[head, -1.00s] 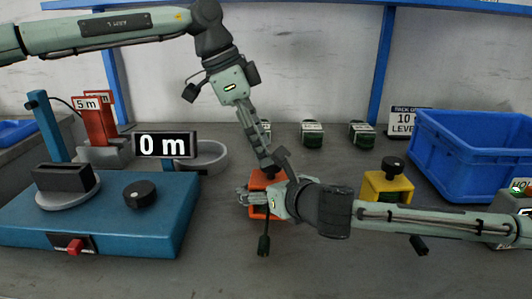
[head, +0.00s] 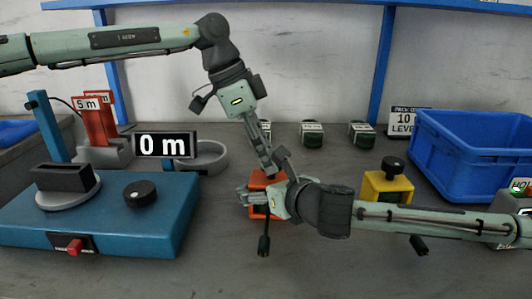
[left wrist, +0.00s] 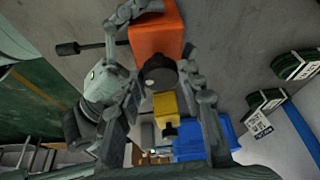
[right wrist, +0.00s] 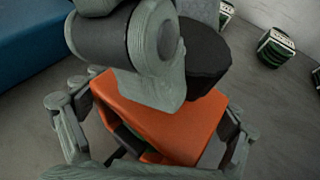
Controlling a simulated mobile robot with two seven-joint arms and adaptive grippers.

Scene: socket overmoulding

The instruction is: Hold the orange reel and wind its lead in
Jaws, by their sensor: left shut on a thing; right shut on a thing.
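The orange reel (head: 262,181) stands on the grey bench in the middle of the head view, partly hidden by my grippers. My right gripper (head: 250,198) is shut on the reel's body from the right; the right wrist view shows its fingers on both sides of the orange body (right wrist: 165,120). My left gripper (head: 272,168) reaches down from above and is shut on the dark knob (left wrist: 160,75) on top of the reel. The knob also shows in the right wrist view (right wrist: 205,55).
A yellow reel (head: 388,187) with a black knob stands to the right, behind my right arm. A blue bin (head: 475,145) is at the back right. A blue machine (head: 95,220) with a "0 m" display (head: 165,144) fills the left. Several green-black coils (head: 312,135) stand at the back.

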